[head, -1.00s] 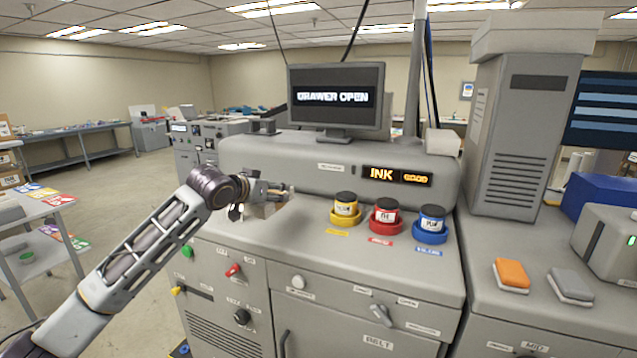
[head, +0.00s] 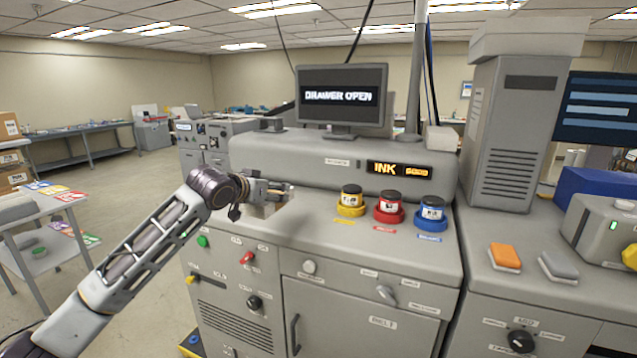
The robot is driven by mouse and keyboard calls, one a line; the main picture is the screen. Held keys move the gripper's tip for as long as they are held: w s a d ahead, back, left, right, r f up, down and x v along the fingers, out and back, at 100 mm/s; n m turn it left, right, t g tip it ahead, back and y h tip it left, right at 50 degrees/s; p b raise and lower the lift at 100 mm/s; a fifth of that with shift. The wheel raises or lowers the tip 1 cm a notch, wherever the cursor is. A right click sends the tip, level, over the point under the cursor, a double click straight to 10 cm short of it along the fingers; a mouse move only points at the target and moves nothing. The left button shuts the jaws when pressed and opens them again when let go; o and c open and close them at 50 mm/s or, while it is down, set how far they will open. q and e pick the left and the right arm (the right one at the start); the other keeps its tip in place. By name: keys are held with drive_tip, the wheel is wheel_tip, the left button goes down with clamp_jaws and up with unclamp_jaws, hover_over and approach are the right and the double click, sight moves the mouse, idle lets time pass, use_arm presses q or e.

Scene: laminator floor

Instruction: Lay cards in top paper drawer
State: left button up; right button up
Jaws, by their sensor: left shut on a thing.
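My left gripper (head: 280,191) reaches over the left end of the grey machine's top. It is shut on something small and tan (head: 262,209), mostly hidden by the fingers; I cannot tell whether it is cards. Several coloured cards (head: 62,197) lie on a grey cart at the left, well away from the gripper. The monitor (head: 341,97) on the machine reads "DRAWER OPEN". I cannot make out an open paper drawer. My right gripper is not in view.
Yellow, red and blue ink pots (head: 389,207) stand in matching holders on the machine top (head: 325,225). Orange (head: 504,257) and grey pads lie on the counter at the right. Knobs and a handle stick out of the machine's front. Floor is clear between cart and machine.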

use_arm(q)
drive_tip(key=shift+s+a+r, duration=0.15)
drive_tip(key=shift+s+r, duration=0.05)
drive_tip(key=shift+s, duration=0.2)
drive_tip(key=shift+w, duration=0.25)
drive_tip(key=shift+w+r+n+y, duration=0.2)
drive_tip(key=shift+n+y, duration=0.1)
drive_tip(key=shift+w+a+r+n+t+y, duration=0.15)
drive_tip(key=shift+a+r+n+t+y, duration=0.2)
drive_tip(key=shift+r, duration=0.3)
drive_tip(key=s+a+r+n+y, duration=0.1)
drive_tip(key=s+r, duration=0.2)
drive_tip(key=r, duration=0.4)
drive_tip(key=s+a+r+y, duration=0.1)
drive_tip(key=s+r, duration=0.1)
drive_tip(key=r, duration=0.6)
drive_tip(key=s+a+f, duration=0.2)
drive_tip(key=s+f, duration=0.3)
drive_tip(key=f, duration=1.1)
drive_tip(key=s+a+f+n+y, duration=0.1)
drive_tip(key=s+f, duration=0.5)
drive_tip(key=f, duration=1)
drive_tip(key=s+a+f+n+y, duration=0.1)
drive_tip(key=s+a+f, duration=0.2)
drive_tip(key=f, duration=1.3)
drive_tip(key=s, duration=0.3)
drive_tip(key=shift+f+t, duration=0.35)
